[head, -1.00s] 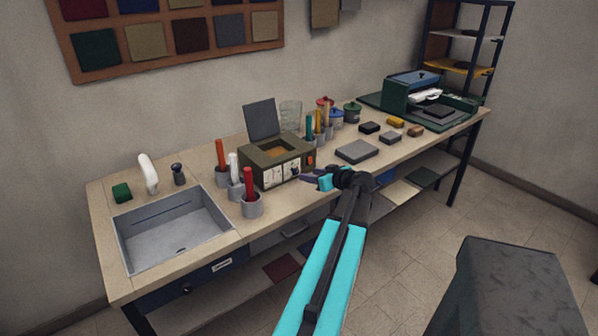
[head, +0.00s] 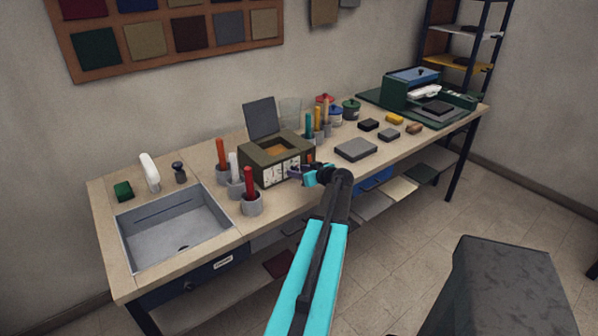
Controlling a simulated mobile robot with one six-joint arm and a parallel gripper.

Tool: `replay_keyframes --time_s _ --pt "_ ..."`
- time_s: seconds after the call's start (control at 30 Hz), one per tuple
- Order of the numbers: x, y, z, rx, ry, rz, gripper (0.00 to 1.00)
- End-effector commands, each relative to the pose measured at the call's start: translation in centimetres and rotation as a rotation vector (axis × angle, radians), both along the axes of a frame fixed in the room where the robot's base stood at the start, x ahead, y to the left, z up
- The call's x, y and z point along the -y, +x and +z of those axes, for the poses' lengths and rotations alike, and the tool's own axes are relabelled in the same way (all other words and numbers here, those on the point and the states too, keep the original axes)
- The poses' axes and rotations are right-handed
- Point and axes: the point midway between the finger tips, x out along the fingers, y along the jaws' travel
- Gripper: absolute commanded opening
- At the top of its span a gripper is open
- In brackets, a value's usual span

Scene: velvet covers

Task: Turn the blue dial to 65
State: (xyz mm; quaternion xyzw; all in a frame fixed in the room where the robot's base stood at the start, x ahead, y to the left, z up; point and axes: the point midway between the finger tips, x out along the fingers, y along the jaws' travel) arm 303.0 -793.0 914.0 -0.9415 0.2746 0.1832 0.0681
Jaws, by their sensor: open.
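An olive box (head: 258,182) with a raised dark lid stands on the workbench in the head view. Its front carries white scale plates (head: 269,176) with small dark marks. The blue dial cannot be made out clearly; the right part of the front is partly behind my gripper. My gripper (head: 294,172) is open, with dark purple fingers at the right part of the box front. Whether the fingers touch or surround a knob is too small to tell.
Cups holding red, white and orange-red handled tools (head: 251,203) stand left of the box, near a sink (head: 175,228). More tool cups and lidded jars (head: 350,110) stand behind right. A grey slab (head: 356,149) and small blocks lie to the right.

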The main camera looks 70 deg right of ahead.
Motion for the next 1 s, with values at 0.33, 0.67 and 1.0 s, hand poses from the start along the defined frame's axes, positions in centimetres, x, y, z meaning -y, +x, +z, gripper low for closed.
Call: replay_keyframes --time_s 0.33,0.67,1.0 --pt "-0.01 0.04 0.03 0.000 0.000 0.000 0.01" --pt "0.09 0.02 -0.10 0.018 0.026 -0.001 0.01" --pt "0.30 -0.02 -0.39 0.100 0.151 0.001 0.01"
